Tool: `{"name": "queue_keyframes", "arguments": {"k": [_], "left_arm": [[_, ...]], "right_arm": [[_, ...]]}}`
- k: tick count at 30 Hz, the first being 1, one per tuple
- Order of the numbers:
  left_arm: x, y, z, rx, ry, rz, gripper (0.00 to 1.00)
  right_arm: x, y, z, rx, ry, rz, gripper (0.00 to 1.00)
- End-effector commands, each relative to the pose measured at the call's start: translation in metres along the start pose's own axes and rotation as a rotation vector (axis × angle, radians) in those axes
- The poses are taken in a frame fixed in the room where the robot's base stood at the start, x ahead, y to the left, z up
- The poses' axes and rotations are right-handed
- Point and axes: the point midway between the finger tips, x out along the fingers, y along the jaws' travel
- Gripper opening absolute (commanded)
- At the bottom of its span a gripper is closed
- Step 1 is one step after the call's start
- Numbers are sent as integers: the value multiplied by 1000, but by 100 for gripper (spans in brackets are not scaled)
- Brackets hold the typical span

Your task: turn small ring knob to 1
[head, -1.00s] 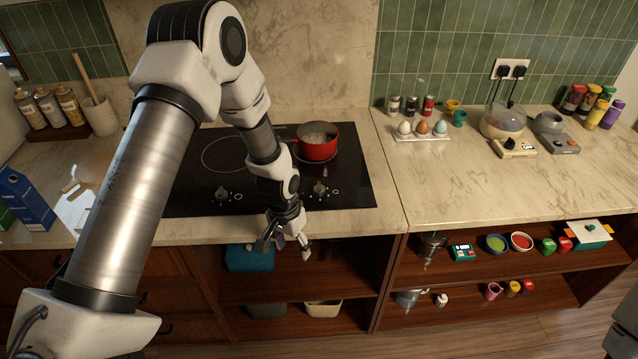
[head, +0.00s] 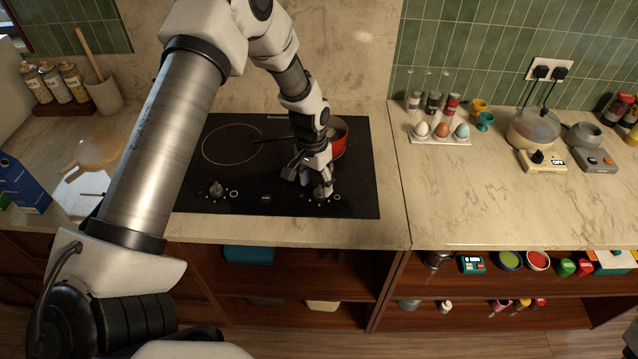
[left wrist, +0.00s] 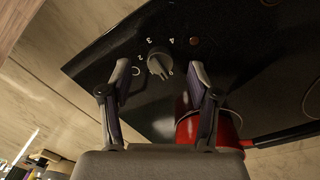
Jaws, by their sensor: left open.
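The black hob (head: 245,181) has two grey knobs along its front edge, a left knob (head: 216,189) and a right knob (head: 322,192). A small printed ring sits beside each. My left gripper (head: 309,184) is open at the right knob. In the left wrist view, this knob (left wrist: 159,64) appears between the two separated fingertips of the gripper (left wrist: 159,68), and I see no clear contact. Printed numerals, among them 2, 3 and 4, curve around it. Its exact setting is hard to read. My right gripper is out of view.
A red pot (head: 340,146) stands on the hob just behind my left gripper; it also shows in the left wrist view (left wrist: 230,128), close to a finger. An egg tray (head: 440,140) stands on the counter to the right. The hob's left half is clear.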

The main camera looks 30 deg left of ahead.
Motion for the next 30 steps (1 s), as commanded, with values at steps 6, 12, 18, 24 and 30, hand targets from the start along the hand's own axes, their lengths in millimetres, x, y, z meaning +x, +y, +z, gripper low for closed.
{"name": "queue_keyframes", "arguments": {"k": [6,12,18,24,30], "left_arm": [[27,0,0,0,0,-1,61],[30,0,0,1,1,0,61],[29,0,0,1,0,0,1],[30,0,0,2,1,-1,1],[31,0,0,30,0,-1,1]], "right_arm": [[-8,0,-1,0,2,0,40],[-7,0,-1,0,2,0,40],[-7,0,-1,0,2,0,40],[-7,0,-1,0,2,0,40],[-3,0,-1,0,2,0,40]]}}
